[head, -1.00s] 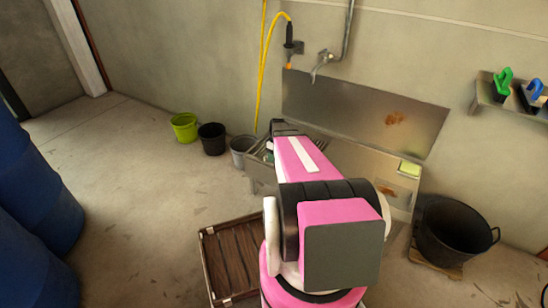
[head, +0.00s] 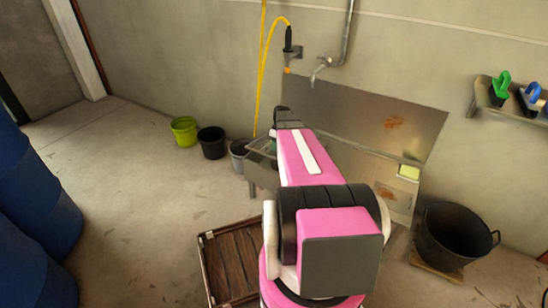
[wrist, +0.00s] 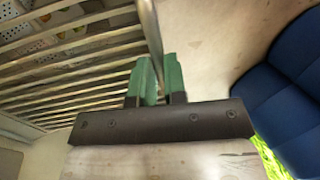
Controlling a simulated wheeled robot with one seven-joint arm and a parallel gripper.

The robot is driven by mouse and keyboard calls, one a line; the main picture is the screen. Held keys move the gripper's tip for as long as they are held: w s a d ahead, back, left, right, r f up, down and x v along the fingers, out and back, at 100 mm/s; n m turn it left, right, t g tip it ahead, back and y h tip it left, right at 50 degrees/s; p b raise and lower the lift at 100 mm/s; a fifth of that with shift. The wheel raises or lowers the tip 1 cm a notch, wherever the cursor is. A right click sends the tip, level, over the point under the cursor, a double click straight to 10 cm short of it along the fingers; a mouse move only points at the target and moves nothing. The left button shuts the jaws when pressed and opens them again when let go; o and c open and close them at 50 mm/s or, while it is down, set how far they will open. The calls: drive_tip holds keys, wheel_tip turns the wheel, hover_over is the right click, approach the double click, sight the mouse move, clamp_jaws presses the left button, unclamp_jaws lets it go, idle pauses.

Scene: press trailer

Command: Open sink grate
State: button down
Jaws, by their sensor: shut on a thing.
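The sink grate (wrist: 70,75) fills the left of the wrist view as a row of pale metal slats with an edge bar running along its right end. My gripper (wrist: 160,78), with green fingertips, is shut on this edge bar. The steel sink (head: 262,178) stands against the wall in the head view, largely hidden behind my pink arm. A small part of the sink top shows left of the arm. My fingertips are hidden in the head view, so the grate's exact tilt is hard to tell.
Green (head: 184,131), black (head: 212,142) and grey (head: 239,152) buckets stand left of the sink. A tap (head: 318,70) and yellow hose (head: 259,80) hang above. A black tub (head: 452,235) stands right, a wooden crate (head: 232,262) in front, blue barrels (head: 35,190) far left. Floor between is clear.

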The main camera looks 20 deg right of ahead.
drive_tip(key=w+d+r, duration=0.5)
drive_tip(key=d+r, duration=0.1)
drive_tip(key=r, duration=0.2)
drive_tip(key=w+d+r, duration=0.5)
drive_tip(key=d+r, duration=0.2)
drive_tip(key=r, duration=0.1)
drive_tip(key=shift+w+d, duration=0.15)
drive_tip(key=c, duration=1)
unclamp_jaws()
drive_tip(key=shift+f, duration=0.1)
drive_tip(key=shift+c, duration=0.2)
drive_tip(key=shift+c, duration=0.6)
drive_tip(key=shift+r, duration=0.2)
